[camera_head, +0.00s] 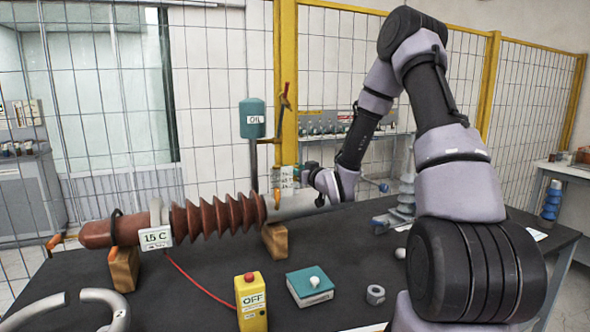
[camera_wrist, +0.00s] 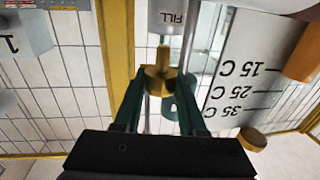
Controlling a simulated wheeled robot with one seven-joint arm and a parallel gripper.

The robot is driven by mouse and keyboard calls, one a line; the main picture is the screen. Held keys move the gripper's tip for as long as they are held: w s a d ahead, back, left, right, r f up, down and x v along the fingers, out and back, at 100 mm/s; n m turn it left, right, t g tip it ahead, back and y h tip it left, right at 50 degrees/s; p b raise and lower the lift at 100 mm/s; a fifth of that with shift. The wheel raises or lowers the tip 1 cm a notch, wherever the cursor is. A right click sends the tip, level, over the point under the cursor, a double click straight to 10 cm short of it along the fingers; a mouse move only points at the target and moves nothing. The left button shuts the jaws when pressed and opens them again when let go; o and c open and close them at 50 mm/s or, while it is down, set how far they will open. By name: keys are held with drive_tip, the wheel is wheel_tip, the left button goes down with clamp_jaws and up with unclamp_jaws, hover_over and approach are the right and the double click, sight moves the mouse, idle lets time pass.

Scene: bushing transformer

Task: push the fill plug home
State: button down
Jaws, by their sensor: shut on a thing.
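In the wrist view, my gripper (camera_wrist: 161,88) is shut on a brass fill plug (camera_wrist: 159,76), one dark green finger on each side. A grey part labelled FILL (camera_wrist: 172,17) is just above the plug in that view. I cannot tell how deep the plug sits or whether it touches that part. In the head view, the red-brown ribbed bushing (camera_head: 215,217) lies across wooden blocks, with a grey cylinder (camera_head: 300,203) at its right end. My wrist is beside that cylinder; the fingers are too small to make out there.
A teal OIL tank (camera_head: 252,118) stands on a post behind the bushing. A 15 C sign (camera_head: 156,238) is at its left. A yellow OFF box (camera_head: 251,301), a teal box (camera_head: 310,285) and a grey nut (camera_head: 375,295) lie in front. A scale card (camera_wrist: 250,75) is close by in the wrist view.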

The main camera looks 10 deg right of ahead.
sight(295, 178)
drive_tip(key=shift+f, duration=1.8)
drive_tip(key=shift+c, duration=2)
unclamp_jaws()
drive_tip(key=shift+a, duration=0.1)
drive_tip(key=shift+s, duration=0.15)
drive_tip(key=v, duration=1)
drive_tip(key=shift+s+d, duration=0.25)
drive_tip(key=shift+d, duration=0.1)
